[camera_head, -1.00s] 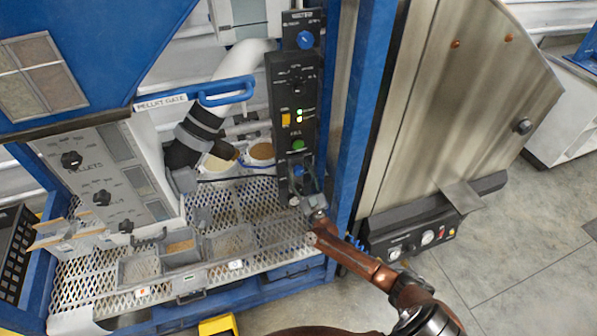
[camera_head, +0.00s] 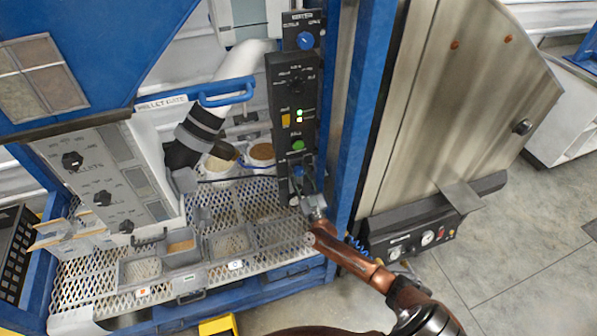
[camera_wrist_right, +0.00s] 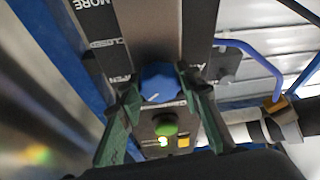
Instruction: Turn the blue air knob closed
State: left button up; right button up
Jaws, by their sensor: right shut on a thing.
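The blue air knob (camera_wrist_right: 160,83) sits on the dark panel between the two fingers of my right gripper (camera_wrist_right: 158,100) in the right wrist view. A white mark shows on its face, and the partly hidden letters "PEN" are on the panel to its left. In the head view the right gripper (camera_head: 306,182) is at the lower end of the black control panel (camera_head: 284,78), covering most of this knob. The right gripper is shut on the knob. My left gripper is not in view.
A green button (camera_head: 298,145) is just above the gripper in the head view. Another blue knob (camera_head: 305,40) is at the panel's top. A blue frame post (camera_head: 353,130) stands close on the right. A mesh shelf with trays (camera_head: 230,243) lies to the lower left.

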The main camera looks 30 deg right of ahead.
jog(key=m+h+p, duration=0.1)
jog(key=m+h, duration=0.1)
jog(key=m, duration=0.1)
jog(key=m+g+h+p, duration=0.1)
jog(key=m, duration=0.3)
jog(key=shift+h, duration=0.4)
jog(key=m+g+h+p, duration=0.1)
jog(key=m, duration=0.2)
jog(key=m+g+h+p, duration=0.1)
jog(key=m, duration=0.2)
jog(key=shift+h+p, duration=0.3)
jog(key=shift+p, duration=0.05)
jog(key=m+g+p, duration=0.1)
jog(key=m+p, duration=0.1)
jog(key=m, duration=0.1)
jog(key=m+g+h+p, duration=0.1)
jog(key=m+p, duration=0.1)
jog(key=m, duration=0.1)
jog(key=shift+m, duration=0.3)
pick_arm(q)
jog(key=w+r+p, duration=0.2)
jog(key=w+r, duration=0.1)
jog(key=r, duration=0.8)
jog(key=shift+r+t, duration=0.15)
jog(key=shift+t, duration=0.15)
pick_arm(e)
jog(key=shift+f+m+g, duration=0.15)
jog(key=shift+m+g, duration=0.65)
jog(key=shift+m, duration=0.8)
jog(key=shift+d, duration=0.1)
